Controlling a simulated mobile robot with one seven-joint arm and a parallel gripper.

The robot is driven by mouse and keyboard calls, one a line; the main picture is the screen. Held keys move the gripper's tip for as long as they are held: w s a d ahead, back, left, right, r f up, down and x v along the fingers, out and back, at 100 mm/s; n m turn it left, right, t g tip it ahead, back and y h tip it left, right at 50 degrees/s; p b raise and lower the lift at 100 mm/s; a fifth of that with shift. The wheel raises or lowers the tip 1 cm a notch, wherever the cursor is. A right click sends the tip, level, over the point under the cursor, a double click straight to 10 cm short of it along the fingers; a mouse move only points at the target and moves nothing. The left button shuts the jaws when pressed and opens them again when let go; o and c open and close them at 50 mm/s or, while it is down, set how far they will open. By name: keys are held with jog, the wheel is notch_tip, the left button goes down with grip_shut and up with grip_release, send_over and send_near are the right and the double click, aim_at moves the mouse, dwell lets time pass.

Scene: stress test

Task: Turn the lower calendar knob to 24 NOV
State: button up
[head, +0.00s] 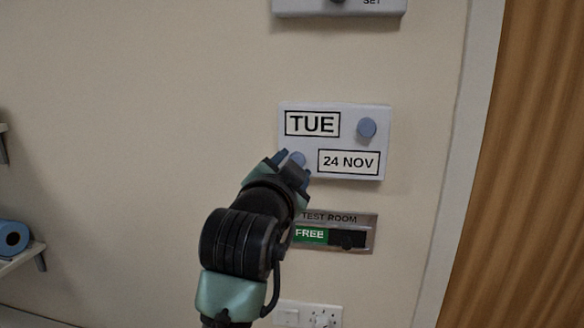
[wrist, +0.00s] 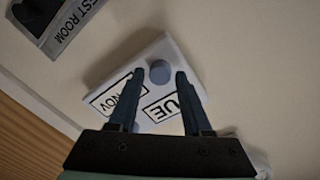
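The white calendar panel (head: 335,110) is on the wall, with TUE in its upper window and 24 NOV in the lower date window (head: 348,161). The lower knob (head: 297,158), round and blue-grey, is left of the date and partly hidden by my gripper (head: 292,164). In the wrist view, the lower knob (wrist: 160,74) shows between the fingertips of my gripper (wrist: 157,71), with a visible gap on each side. My gripper is open. I cannot tell how far the fingertips reach around the knob. The upper knob (head: 367,127) is right of TUE.
Below the panel is a TEST ROOM sign (head: 345,217) with a slider showing FREE. Another wall device (head: 345,7) is above. A switch plate (head: 290,316) is below, a wooden door (head: 530,170) at right, and a shelf with a blue roll (head: 12,238) at left.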

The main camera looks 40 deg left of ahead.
jog(key=shift+o, duration=0.8)
jog(key=shift+s, duration=0.1)
jog(key=b+v, duration=0.4)
jog(key=v, duration=0.8)
jog(key=shift+s+d+b, duration=0.3)
jog(key=shift+b, duration=0.1)
jog(key=w+d+r+t+h, duration=0.2)
jog(key=d+r+t, duration=0.1)
jog(key=d, duration=0.4)
jog(key=w+d+r+t+h, duration=0.1)
jog(key=w+d+r+t, duration=0.2)
jog(key=d, duration=0.4)
jog(key=s+d+r+n+t+h, duration=0.1)
jog(key=s+d+r+t+h, duration=0.1)
jog(key=d, duration=0.5)
jog(key=s+d+r+n+t+h, duration=0.1)
jog(key=s+d+r+t+h, duration=0.2)
jog(key=d, duration=0.4)
notch_tip(320, 180, up, 2)
jog(key=shift+s+d+r+t+h, duration=0.15)
jog(key=shift+s+d+t+h, duration=0.3)
jog(key=shift+s, duration=0.4)
